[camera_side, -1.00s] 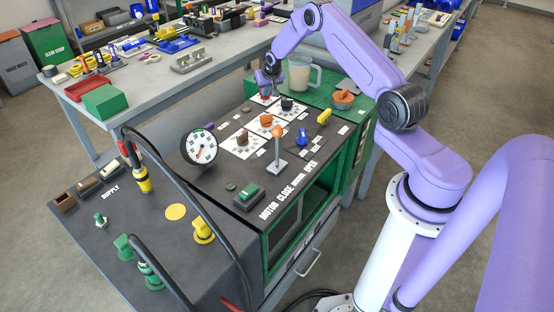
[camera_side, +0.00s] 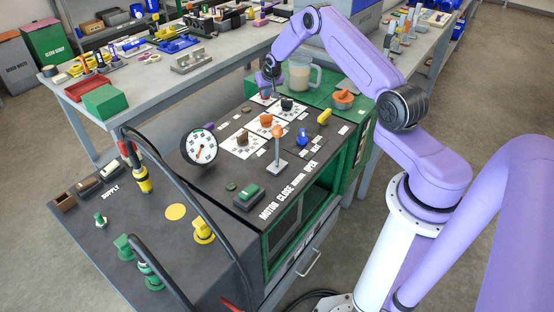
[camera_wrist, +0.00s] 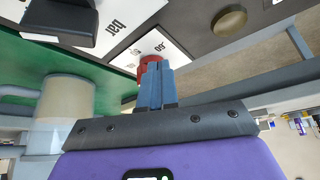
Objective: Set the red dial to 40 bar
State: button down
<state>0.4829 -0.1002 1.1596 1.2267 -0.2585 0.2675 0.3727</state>
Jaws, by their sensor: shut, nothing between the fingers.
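The red dial (camera_wrist: 150,61) shows in the wrist view just beyond my fingertips, mostly covered by them. It sits on a white card (camera_wrist: 161,44) with a printed scale, of which a few marks show. My gripper (camera_wrist: 154,72) has its two fingers together, empty, right at the dial. I cannot tell whether they touch it. In the side view my gripper (camera_side: 271,92) is at the far end of the panel, over the farthest white card, and the dial is largely hidden there. The dial's setting cannot be read.
A black dial (camera_side: 287,104), an orange dial (camera_side: 266,119) and a brown dial (camera_side: 243,140) stand nearby on the panel. An orange-topped lever (camera_side: 278,135) rises closer to the camera. A round gauge (camera_side: 203,147) stands left.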

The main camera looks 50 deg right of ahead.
jog(key=shift+w+d, duration=0.25)
jog(key=shift+d, duration=0.1)
dwell(0.6)
jog(key=shift+s+d, duration=0.35)
jog(key=shift+d, duration=0.1)
dwell(0.4)
jog(key=shift+s+d, duration=0.2)
jog(key=shift+d, duration=0.3)
jog(key=shift+s, duration=0.1)
dwell(0.4)
jog(key=shift+s+a, duration=0.1)
jog(key=shift+s, duration=0.15)
notch_tip(320, 180, up, 6)
dwell(0.6)
jog(key=shift+a, duration=0.15)
